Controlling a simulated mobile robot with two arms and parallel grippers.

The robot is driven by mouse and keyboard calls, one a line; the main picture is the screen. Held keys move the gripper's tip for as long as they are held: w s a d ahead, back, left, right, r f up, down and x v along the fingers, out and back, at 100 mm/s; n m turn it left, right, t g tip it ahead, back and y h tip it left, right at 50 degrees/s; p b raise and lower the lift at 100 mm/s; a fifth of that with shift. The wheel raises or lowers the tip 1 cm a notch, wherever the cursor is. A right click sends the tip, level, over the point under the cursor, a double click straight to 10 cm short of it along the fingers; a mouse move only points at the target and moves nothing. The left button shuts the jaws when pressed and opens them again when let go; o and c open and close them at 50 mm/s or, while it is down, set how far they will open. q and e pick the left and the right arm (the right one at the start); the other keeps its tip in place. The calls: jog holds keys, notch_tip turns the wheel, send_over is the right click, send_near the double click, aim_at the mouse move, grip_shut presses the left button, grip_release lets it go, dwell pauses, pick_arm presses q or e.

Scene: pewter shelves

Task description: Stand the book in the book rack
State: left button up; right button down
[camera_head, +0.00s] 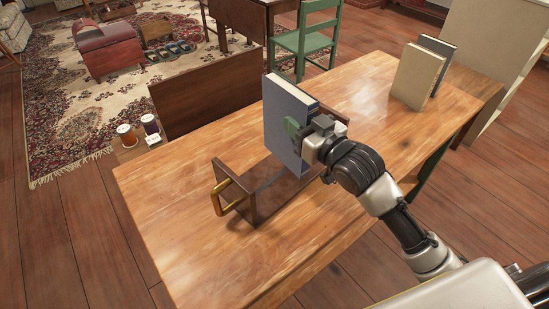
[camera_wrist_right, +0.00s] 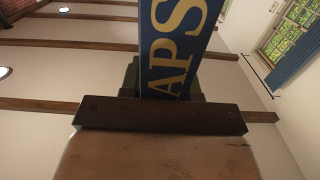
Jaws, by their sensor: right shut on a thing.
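A blue-grey book (camera_head: 287,118) stands upright in the head view, in line with the dark wooden book rack (camera_head: 233,190) on the table. My right gripper (camera_head: 302,138) is shut on the book from its right side. The book's lower end overlaps the rack between its two ends; whether it touches the rack base cannot be told. In the right wrist view the book's dark blue spine (camera_wrist_right: 178,45) shows gold letters. My left gripper is not in view.
The wooden table (camera_head: 190,245) is clear left of the rack. Two more books, one beige (camera_head: 416,77) and one dark (camera_head: 448,52), stand at its far right. A green chair (camera_head: 306,40) is behind the table. Two small jars (camera_head: 150,124) stand beyond the left edge.

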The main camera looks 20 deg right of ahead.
jog(key=a+f, duration=0.5)
jog(key=f, duration=0.2)
jog(key=shift+s+a+f+b, duration=0.15)
jog(key=shift+s+a+b, duration=0.15)
jog(key=shift+s+a, duration=0.1)
jog(key=c, duration=0.8)
grip_release()
jog(key=shift+f, duration=0.2)
jog(key=v, duration=1.2)
jog(key=shift+r, duration=0.15)
